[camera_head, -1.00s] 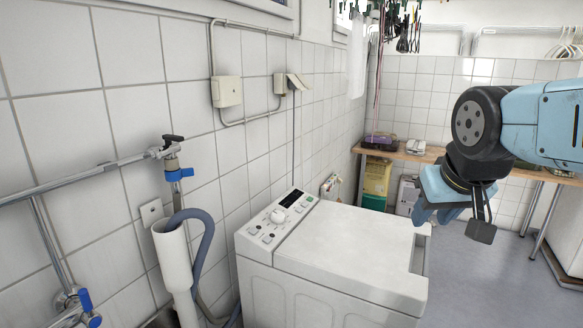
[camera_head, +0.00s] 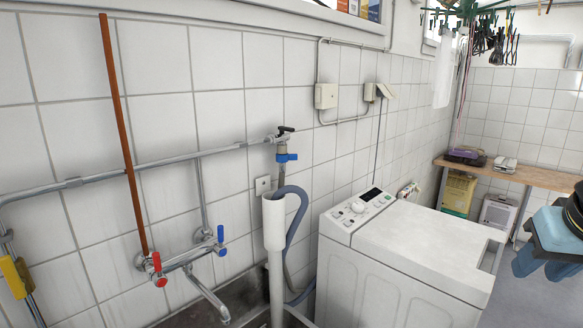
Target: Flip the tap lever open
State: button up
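A wall valve (camera_head: 281,141) sits on the grey pipe above the sink, with a black lever-like handle (camera_head: 286,129) on top. Below it is a blue part (camera_head: 287,157), which may be a lever or a hose fitting. Lower left, a chrome mixer tap (camera_head: 180,262) has a red handle (camera_head: 157,270) and a blue handle (camera_head: 220,237). I cannot tell which of these is the tap lever. My gripper (camera_head: 543,264), light blue, is at the right edge, far right of the taps, touching none of them. It is partly cut off, so its opening is unclear.
A white washing machine (camera_head: 400,255) stands between the taps and my gripper. A white standpipe (camera_head: 274,222) with a grey hose (camera_head: 297,205) rises by the sink (camera_head: 240,298). A wooden bench (camera_head: 540,176) is at the back right.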

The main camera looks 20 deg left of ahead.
aim_at(282, 129)
jog(key=u, duration=0.1)
jog(key=k, duration=0.45)
jog(key=u, duration=2.4)
jog(key=k, duration=1)
jog(key=z, duration=1.25)
jog(key=i, duration=1.6)
jog(key=z, duration=0.05)
